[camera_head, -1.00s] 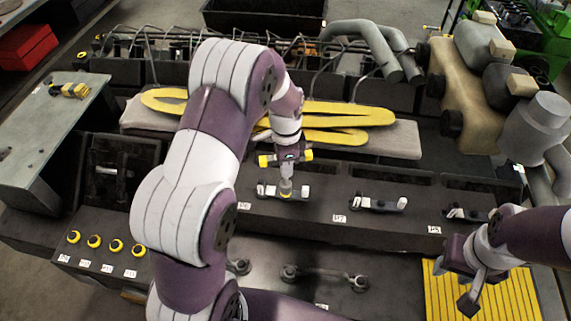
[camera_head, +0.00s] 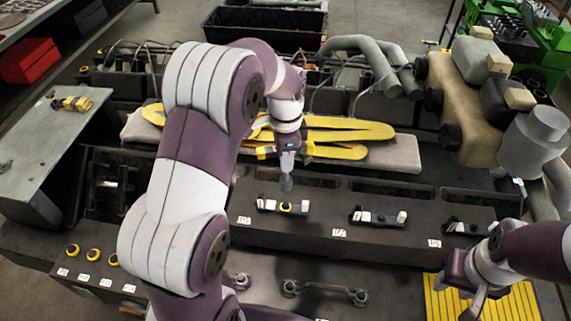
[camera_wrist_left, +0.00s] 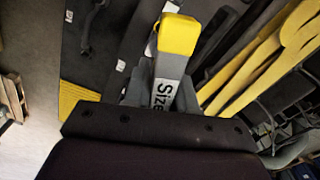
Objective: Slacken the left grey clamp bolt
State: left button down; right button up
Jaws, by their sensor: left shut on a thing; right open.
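My left gripper (camera_head: 288,158) is shut on a grey tool with yellow ends (camera_head: 263,153). The tool's grey tip (camera_head: 287,183) points down in the air, above and apart from the leftmost clamp (camera_head: 270,206). A small yellow-ringed part (camera_head: 286,208) shows at the middle of that clamp. In the left wrist view the tool shows a yellow end (camera_wrist_left: 178,35) and a white label reading "Size". My right gripper (camera_head: 469,292) is open and empty, above the yellow ribbed mat (camera_head: 505,305).
Two similar clamps, one in the middle (camera_head: 378,217) and one at the right (camera_head: 466,228), sit on the dark block. Yellow-ringed knobs (camera_head: 93,254) stand at the left. Yellow gaskets (camera_head: 345,130) lie behind. A connecting rod (camera_head: 325,290) lies in front, partly hidden.

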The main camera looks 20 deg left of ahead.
pick_arm(q)
jog(key=s+d, duration=0.3)
jog(key=s, duration=0.3)
jog(key=shift+b, duration=0.4)
